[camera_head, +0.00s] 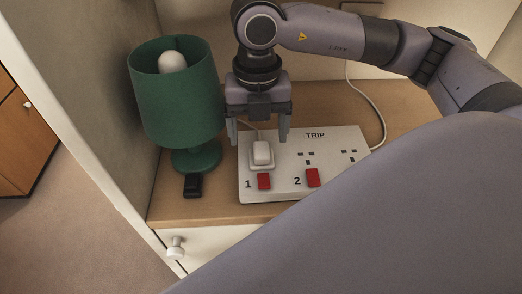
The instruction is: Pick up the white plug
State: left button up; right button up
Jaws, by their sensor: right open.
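The white plug (262,153) sits in the left socket of a white socket panel (335,180), above the red switch marked 1 (264,181). My right gripper (258,134) is open and points down over the plug. Its two fingers are apart, one to the left and one to the right of the plug in the picture. I cannot tell whether either finger touches it. My left gripper does not show.
A green lamp (176,100) stands left of the gripper, with a small black object (193,186) in front. A red switch marked 2 (313,177) is on the panel. A white cable (379,120) runs behind. Bare wooden top (185,214) shows at the front left.

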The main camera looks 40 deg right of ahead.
aim_at(261, 145)
jog(key=f, duration=0.3)
jog(key=shift+s+d+f+p, duration=0.2)
jog(key=shift+d+f+p, duration=0.05)
jog(key=shift+f+p, duration=0.15)
jog(key=shift+f, duration=0.3)
jog(key=c, duration=1.2)
jog(key=shift+o, duration=0.2)
jog(key=shift+r, duration=0.1)
notch_tip(261, 145, up, 21)
jog(key=p, duration=0.1)
jog(key=shift+p, duration=0.35)
